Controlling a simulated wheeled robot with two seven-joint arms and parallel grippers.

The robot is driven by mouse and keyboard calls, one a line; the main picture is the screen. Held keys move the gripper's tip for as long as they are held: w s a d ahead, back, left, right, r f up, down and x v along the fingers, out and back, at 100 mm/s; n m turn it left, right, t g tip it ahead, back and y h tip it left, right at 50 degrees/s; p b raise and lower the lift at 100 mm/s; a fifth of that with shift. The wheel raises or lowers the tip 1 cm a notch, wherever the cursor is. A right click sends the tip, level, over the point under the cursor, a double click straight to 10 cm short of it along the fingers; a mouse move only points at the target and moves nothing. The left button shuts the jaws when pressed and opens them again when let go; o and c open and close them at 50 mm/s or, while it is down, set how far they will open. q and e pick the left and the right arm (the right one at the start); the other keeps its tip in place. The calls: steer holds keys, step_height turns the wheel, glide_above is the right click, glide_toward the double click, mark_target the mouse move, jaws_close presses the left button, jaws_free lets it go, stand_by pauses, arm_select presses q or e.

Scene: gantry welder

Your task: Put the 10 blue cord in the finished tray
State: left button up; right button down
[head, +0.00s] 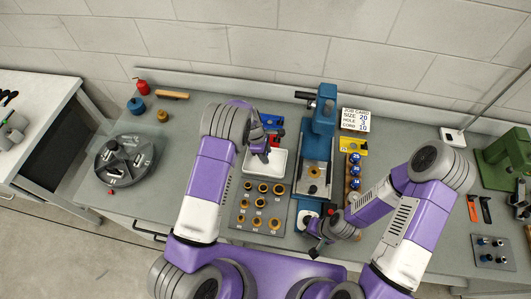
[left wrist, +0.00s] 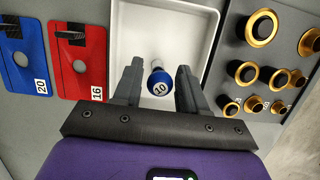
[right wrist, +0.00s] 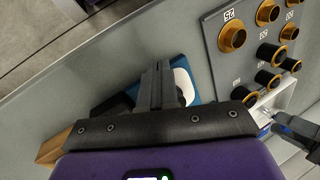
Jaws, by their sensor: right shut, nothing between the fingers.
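The blue cord piece marked 10 (left wrist: 160,84) has a round blue end and a pale metallic shaft. It lies in the white tray (left wrist: 124,24), near its front edge. My left gripper (left wrist: 158,88) is open, with one finger on each side of the blue piece and gaps visible. In the head view my left gripper (head: 260,151) is over the white tray (head: 282,163); the piece is not distinguishable there. My right gripper (right wrist: 160,78) is shut and empty, in front of a blue object with a white patch (right wrist: 185,84). In the head view it is low at the bench front (head: 316,246).
A grey plate with gold-rimmed rings (head: 245,215) stands in front of the tray. A blue press (head: 320,125) and a wooden rack of blue-topped pieces (head: 353,185) are to the right.

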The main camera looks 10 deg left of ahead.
arm_select(q)
steer(key=shift+o, duration=1.1)
steer(key=shift+r, duration=0.15)
arm_select(e)
steer(key=shift+r, duration=0.1)
step_height(320, 180, up, 5)
steer(key=p, duration=0.4)
steer(key=shift+f+p, duration=0.2)
steer(key=shift+p, duration=0.15)
arm_select(q)
steer(key=v, duration=0.7)
steer(key=shift+r, duration=0.15)
steer(key=shift+a, duration=0.1)
arm_select(e)
steer(key=shift+f, duration=0.1)
